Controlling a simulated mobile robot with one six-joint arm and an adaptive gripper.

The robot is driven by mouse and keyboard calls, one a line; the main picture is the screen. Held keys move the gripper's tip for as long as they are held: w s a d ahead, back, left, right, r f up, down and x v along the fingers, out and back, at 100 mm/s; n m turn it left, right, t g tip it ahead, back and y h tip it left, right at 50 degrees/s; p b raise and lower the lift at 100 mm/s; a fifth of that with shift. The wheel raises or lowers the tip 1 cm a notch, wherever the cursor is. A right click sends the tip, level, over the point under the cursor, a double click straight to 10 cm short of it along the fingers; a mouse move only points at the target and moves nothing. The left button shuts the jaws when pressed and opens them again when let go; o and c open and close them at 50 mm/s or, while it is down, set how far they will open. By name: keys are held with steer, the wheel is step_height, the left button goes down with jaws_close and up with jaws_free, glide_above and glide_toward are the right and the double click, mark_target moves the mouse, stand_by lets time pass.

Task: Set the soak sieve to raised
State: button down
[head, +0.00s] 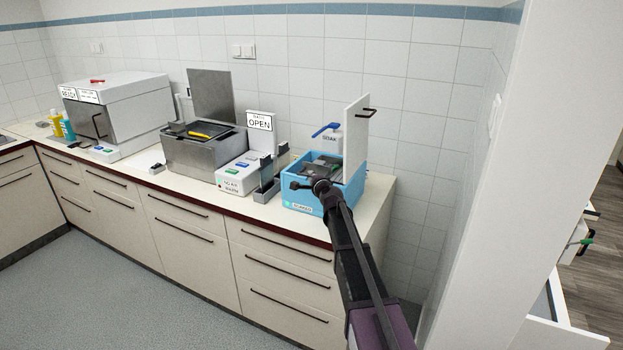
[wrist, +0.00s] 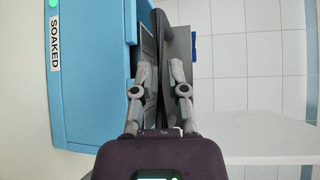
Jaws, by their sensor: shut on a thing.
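The soak tub is a blue box (head: 352,187) at the right end of the counter, with a SOAKED label on its front. It fills the left of the wrist view (wrist: 90,100). The dark grey soak sieve (head: 315,168) shows at its open top; in the wrist view its dark plate (wrist: 160,30) stands a little beyond the tub's rim. My gripper (head: 318,186) is at the tub's front edge. In the wrist view my gripper (wrist: 162,65) is shut on the sieve's edge; the exact contact is partly hidden by the fingers.
A white unit marked OPEN (head: 240,173) and a steel tank (head: 188,155) stand to the left. A tiled wall (head: 420,120) is close behind.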

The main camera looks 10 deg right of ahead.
steer(key=shift+r, duration=0.5)
steer(key=shift+w+p, duration=0.15)
steer(key=shift+p, duration=0.2)
steer(key=c, duration=0.6)
jaws_free()
steer(key=shift+r, duration=0.15)
steer(key=shift+c, duration=0.2)
steer(key=shift+f, duration=0.25)
